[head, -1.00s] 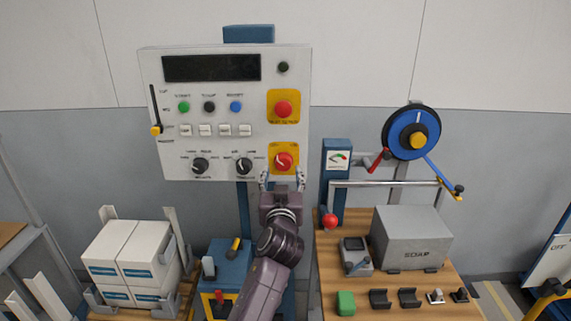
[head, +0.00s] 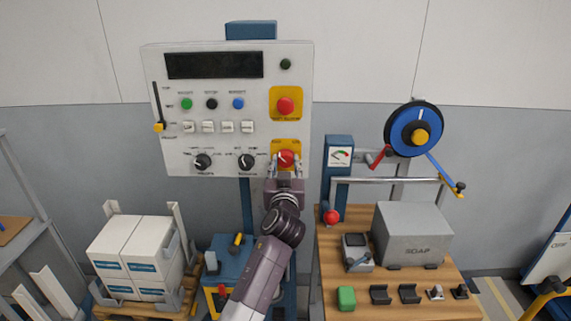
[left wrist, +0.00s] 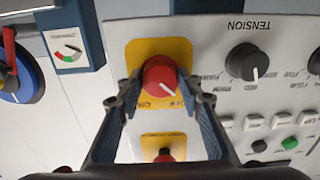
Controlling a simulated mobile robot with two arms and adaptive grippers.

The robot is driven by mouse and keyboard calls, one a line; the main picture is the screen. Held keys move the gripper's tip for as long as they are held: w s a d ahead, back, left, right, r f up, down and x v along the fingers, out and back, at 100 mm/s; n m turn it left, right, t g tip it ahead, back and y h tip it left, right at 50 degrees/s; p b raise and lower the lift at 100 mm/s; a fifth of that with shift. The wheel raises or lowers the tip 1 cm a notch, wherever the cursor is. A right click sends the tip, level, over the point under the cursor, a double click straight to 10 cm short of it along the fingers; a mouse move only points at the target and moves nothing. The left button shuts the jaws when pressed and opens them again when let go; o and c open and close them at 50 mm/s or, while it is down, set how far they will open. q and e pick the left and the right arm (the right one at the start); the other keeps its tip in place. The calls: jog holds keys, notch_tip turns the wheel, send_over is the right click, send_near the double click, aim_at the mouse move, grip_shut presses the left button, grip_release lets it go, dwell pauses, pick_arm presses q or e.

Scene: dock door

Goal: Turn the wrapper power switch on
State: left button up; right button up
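The power switch is a red knob (head: 286,158) on a yellow plate at the lower right of the white control panel (head: 220,140). It also shows in the left wrist view (left wrist: 158,74), upside down. Its white pointer line slants away from the ON label, toward a partly hidden label beside it. My left gripper (head: 285,166) is at the knob, its fingers apart on either side; the wrist view shows the fingertips (left wrist: 160,84) flanking it. I cannot tell whether they touch it. My right gripper is not in view.
A red button (head: 286,105) on a yellow plate sits above the switch. The tension dial (head: 246,161) is just left. A blue post with a gauge (head: 340,156) stands right of the panel. A wooden bench (head: 390,275) holds a grey box (head: 411,236). White cartons (head: 135,250) stand lower left.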

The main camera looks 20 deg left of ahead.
pick_arm(q)
jog(key=shift+c, duration=1.4)
jog(key=m, duration=0.8)
jog(key=shift+m+p, duration=0.3)
jog(key=shift+p, duration=0.1)
jog(key=m+p, duration=0.1)
jog(key=m, duration=0.3)
jog(key=shift+m+p, duration=1.1)
jog(key=shift+m, duration=1.6)
jog(key=shift+f, duration=0.1)
